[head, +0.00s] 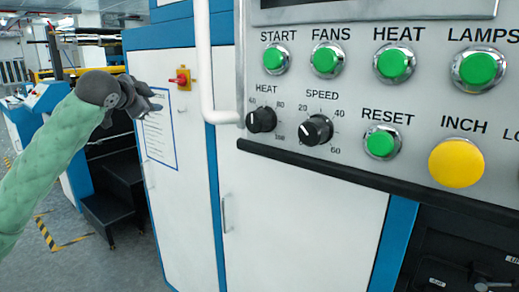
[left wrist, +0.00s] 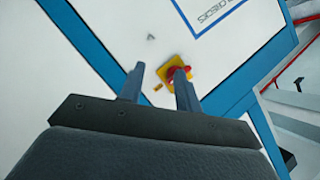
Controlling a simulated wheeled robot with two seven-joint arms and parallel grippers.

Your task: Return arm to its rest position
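My left arm (head: 40,165) comes in from the left in a green sleeve, raised in front of the white and blue cabinets. Its dark grey left gripper (head: 150,104) points right, near the yellow plate with a red switch (head: 180,78). In the left wrist view, the two fingers of the left gripper (left wrist: 158,82) stand apart with nothing between them. Beyond the right finger, the red switch (left wrist: 174,72) on its yellow plate is partly hidden. I cannot tell the exact distance to the cabinet. My right gripper is not in view.
A control panel (head: 360,100) with green buttons, a yellow INCH button (head: 456,162) and two black knobs fills the right. A white pipe (head: 208,70) runs down beside it. Black steps (head: 110,208) stand below the left gripper. Grey floor (head: 75,270) is open at lower left.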

